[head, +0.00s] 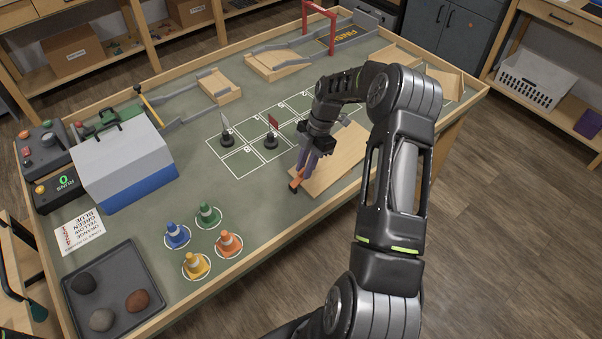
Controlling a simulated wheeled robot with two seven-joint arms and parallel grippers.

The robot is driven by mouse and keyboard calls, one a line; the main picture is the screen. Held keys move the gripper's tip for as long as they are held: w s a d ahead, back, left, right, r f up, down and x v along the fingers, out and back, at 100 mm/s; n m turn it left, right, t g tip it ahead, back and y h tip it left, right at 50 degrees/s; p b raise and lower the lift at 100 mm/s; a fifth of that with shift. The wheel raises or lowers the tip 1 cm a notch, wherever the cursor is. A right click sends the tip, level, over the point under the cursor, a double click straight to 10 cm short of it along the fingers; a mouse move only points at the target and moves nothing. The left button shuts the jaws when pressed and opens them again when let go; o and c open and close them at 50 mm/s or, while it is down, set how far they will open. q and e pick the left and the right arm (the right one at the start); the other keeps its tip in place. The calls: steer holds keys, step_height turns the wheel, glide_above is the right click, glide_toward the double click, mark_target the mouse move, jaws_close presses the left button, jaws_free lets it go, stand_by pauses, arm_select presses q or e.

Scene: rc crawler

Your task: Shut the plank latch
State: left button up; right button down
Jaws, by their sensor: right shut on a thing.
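The wooden plank (338,162) lies on the green course table, right of the white grid. A small orange latch (295,186) sits at the plank's near left end. My right gripper (301,175) reaches down over this end from the right, with its fingers shut on the orange latch. The fingers and wrist hide part of the latch and the plank's left edge, so I cannot tell the latch's exact angle. My left gripper is not in view.
Two small flags on black bases (271,141) stand left of the plank. Several coloured cones (229,244) stand in white circles at the front. A blue-and-grey box (125,163) and a dark stone tray (112,292) are at left. A wooden rim bounds the table.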

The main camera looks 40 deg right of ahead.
steer(key=f+y+b, duration=0.1)
steer(key=d+y+b, duration=0.1)
steer(key=b, duration=0.1)
steer(key=shift+f, duration=0.35)
steer(key=shift+y+b, duration=0.6)
steer(key=shift+b, duration=0.05)
steer(key=c, duration=1.5)
jaws_free()
steer(key=shift+r, duration=0.1)
